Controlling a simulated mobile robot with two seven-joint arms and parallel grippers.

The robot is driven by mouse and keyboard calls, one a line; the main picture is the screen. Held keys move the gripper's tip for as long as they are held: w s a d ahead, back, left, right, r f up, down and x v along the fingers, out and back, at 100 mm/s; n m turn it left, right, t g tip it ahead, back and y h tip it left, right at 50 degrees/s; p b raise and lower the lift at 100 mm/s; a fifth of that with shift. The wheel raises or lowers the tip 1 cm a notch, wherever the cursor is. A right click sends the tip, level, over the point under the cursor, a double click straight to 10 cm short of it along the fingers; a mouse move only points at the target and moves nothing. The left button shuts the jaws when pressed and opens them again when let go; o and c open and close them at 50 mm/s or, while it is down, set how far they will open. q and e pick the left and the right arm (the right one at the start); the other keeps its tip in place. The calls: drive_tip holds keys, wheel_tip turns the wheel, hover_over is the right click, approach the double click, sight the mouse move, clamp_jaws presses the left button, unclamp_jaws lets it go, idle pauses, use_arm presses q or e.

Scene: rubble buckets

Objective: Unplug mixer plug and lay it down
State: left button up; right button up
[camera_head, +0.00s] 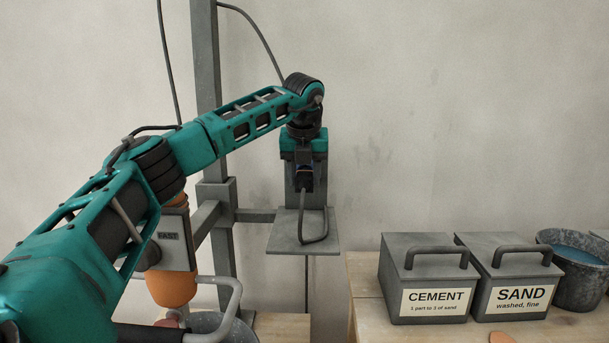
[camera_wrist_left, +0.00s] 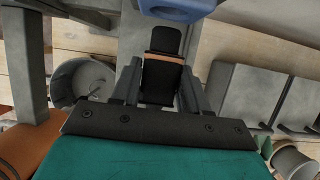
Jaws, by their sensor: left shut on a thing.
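My left gripper (camera_head: 304,176) reaches down in front of a grey upright panel above a small grey shelf (camera_head: 290,242). It is shut on the mixer plug, a dark plug with an orange band, which shows between the fingers in the left wrist view (camera_wrist_left: 163,68). A blue part (camera_wrist_left: 180,9), perhaps a socket, lies close beyond the plug's end; I cannot tell whether they touch. A dark cable (camera_head: 325,222) hangs from the gripper and loops down over the shelf. The mixer (camera_head: 172,286), orange with a grey "FAST" plate, is partly hidden behind my left arm.
A grey post (camera_head: 206,90) stands behind my arm. On the wooden table at right are the CEMENT box (camera_head: 397,280), the SAND box (camera_head: 491,280) and a bucket of blue liquid (camera_head: 572,285).

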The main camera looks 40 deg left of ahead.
use_arm(q)
drive_tip(key=shift+s+d+b, duration=0.35)
drive_tip(key=shift+s+d, duration=0.1)
drive_tip(key=shift+s, duration=0.15)
use_arm(e)
drive_tip(key=shift+f, duration=0.5)
use_arm(q)
drive_tip(key=shift+r, duration=0.1)
drive_tip(key=shift+r+p, duration=0.25)
drive_tip(key=shift+p, duration=0.1)
wheel_tip(320, 180, up, 9)
drive_tip(key=n+g+y+p, duration=0.1)
drive_tip(key=n+p, duration=0.3)
drive_tip(key=p, duration=0.8)
hover_over(302, 228)
drive_tip(key=d, duration=0.1)
drive_tip(key=shift+n, duration=0.3)
drive_tip(key=f, duration=1.3)
drive_tip(key=shift+s+d+f+p, duration=0.15)
drive_tip(key=shift+s+f+p, duration=0.15)
drive_tip(key=shift+s, duration=0.05)
drive_tip(key=shift+f, duration=2.55)
use_arm(e)
wheel_tip(302, 228, up, 9)
drive_tip(key=s+d+h, duration=0.1)
drive_tip(key=d, duration=0.1)
drive_tip(key=shift+d, duration=0.15)
